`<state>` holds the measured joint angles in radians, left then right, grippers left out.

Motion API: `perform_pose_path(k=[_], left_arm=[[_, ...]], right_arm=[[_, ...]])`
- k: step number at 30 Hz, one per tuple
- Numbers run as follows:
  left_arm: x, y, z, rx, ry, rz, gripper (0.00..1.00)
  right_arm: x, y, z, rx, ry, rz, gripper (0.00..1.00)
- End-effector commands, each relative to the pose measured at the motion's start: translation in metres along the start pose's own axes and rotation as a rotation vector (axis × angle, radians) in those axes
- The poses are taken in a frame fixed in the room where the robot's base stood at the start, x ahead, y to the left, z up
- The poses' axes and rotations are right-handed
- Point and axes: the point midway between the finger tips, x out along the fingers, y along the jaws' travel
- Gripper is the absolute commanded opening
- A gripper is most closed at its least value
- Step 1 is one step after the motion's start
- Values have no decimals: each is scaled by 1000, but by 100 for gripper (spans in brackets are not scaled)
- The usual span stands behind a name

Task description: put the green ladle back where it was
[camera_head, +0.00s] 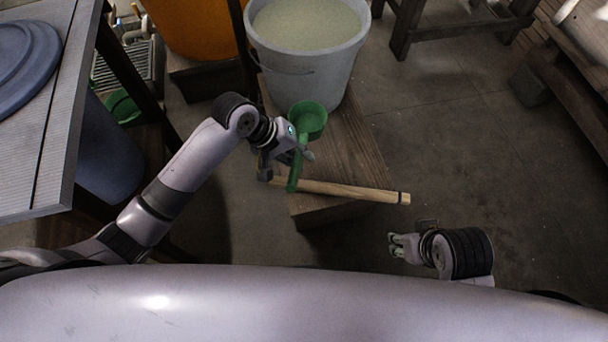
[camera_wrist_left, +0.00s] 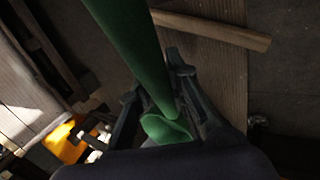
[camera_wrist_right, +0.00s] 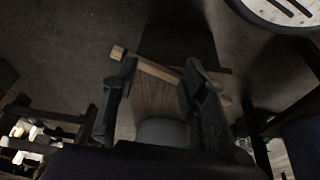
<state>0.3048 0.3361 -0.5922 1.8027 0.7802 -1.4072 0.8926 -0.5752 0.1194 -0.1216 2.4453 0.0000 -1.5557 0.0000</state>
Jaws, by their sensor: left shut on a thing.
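The green ladle (camera_head: 308,118) has a round cup at the top and a straight handle pointing down in the head view. My left gripper (camera_head: 297,154) is shut on its handle and holds it over the wooden board, near the pale wooden stick (camera_head: 345,190). In the left wrist view the green handle (camera_wrist_left: 135,45) runs between the fingers of my left gripper (camera_wrist_left: 160,95). My right gripper (camera_head: 392,246) is off to the right, away from the ladle. In the right wrist view its two fingers (camera_wrist_right: 160,75) stand apart with nothing between them.
A grey-white bucket (camera_head: 305,62) of pale grainy liquid stands on the wooden board (camera_head: 350,150), just behind the ladle. An orange container (camera_head: 190,25) is behind left. A grey table (camera_head: 50,130) with a blue lid fills the left. The floor (camera_head: 460,140) at right is clear.

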Motion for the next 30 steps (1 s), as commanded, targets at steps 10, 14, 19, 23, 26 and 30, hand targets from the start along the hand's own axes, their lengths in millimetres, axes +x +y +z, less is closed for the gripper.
perform_pose_path(k=[10, 14, 19, 23, 26, 30], left_arm=[[70, -43, 3, 1, -1, -1, 0], [84, -52, 4, 0, -1, -1, 0], [103, -63, 4, 0, -1, -1, 0], [115, -70, 4, 0, 0, 0, 0], [121, -74, 5, 0, -1, -1, 0], [124, -76, 5, 1, 0, 0, 0]], right_arm=[[15, -6, -43, -7, 222, -9, 40], [12, -10, -78, -12, 382, -18, 40], [-1, -16, -121, -16, 597, -30, 40], [-16, -21, -148, -18, 748, -40, 40], [-26, -23, -162, -19, 830, -46, 40], [-34, -25, -171, -19, 886, -49, 40]])
